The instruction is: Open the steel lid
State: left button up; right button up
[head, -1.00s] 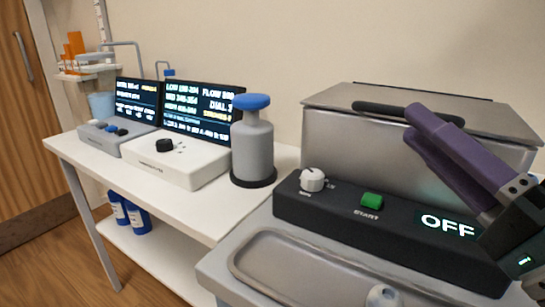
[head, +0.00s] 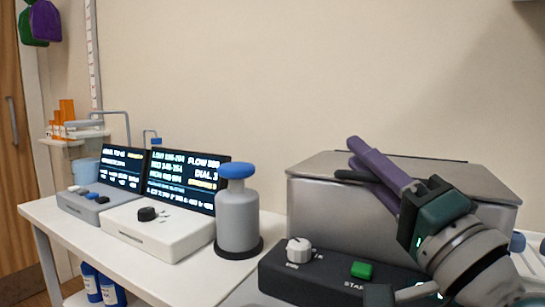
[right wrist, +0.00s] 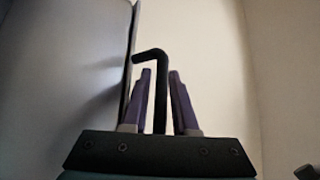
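The steel lid (head: 455,172) lies closed on a grey steel box (head: 335,212) at the right of the head view. Its black bar handle (head: 350,176) is mostly hidden behind my right gripper; it also shows in the right wrist view (right wrist: 158,100). My right gripper (head: 362,158) has purple fingers placed around the handle. In the right wrist view the handle stands between the two fingers (right wrist: 161,74), with a narrow gap visible, so the gripper looks open. Firm contact cannot be told. My left gripper is not in view.
A black control panel with a white knob (head: 299,250) and a green button (head: 361,270) is in front of the box. A grey bottle with a blue cap (head: 238,215) and a white device (head: 160,232) stand on the white table (head: 60,224) to the left.

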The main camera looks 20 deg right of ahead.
grip_shut()
dwell(1.5)
